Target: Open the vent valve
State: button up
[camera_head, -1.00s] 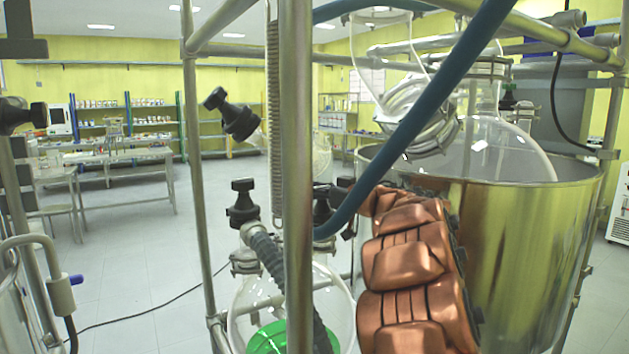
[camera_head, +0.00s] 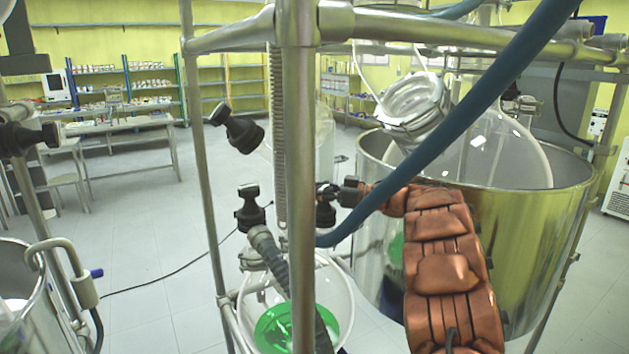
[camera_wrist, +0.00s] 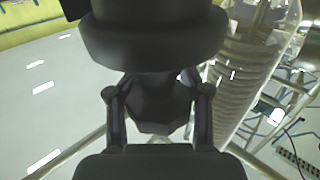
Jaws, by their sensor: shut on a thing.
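A black valve knob (camera_wrist: 155,100) fills the middle of the wrist view, between the two fingers of my gripper (camera_wrist: 158,112), which are shut on it. A wider black part of the fitting sits above it in that view. In the head view my gripper (camera_head: 332,192) is small and dark, at the end of my copper-coloured arm, just right of the front steel post. A black fitting (camera_head: 325,214) shows right below it, partly behind the post. The exact finger contact is hidden there. I cannot tell how far the valve is turned.
A steel post (camera_head: 297,150) and a blue hose (camera_head: 450,120) cross close to my arm. A large steel vessel (camera_head: 530,230) stands to the right. A glass flask with green liquid (camera_head: 275,330) sits below. Other black knobs (camera_head: 237,130) (camera_head: 250,208) are to the left.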

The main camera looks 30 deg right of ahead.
jog(key=shift+s+f+n+g+y+p, duration=0.1)
jog(key=shift+n+g+y+p, duration=0.35)
jog(key=shift+p, duration=0.3)
jog(key=shift+d, duration=0.1)
jog(key=shift+c, duration=0.2)
jog(key=o, duration=1)
jog(key=shift+s+d, duration=0.1)
jog(key=shift+a+r, duration=0.2)
notch_tip(320, 180, up, 10)
jog(key=shift+f, duration=0.1)
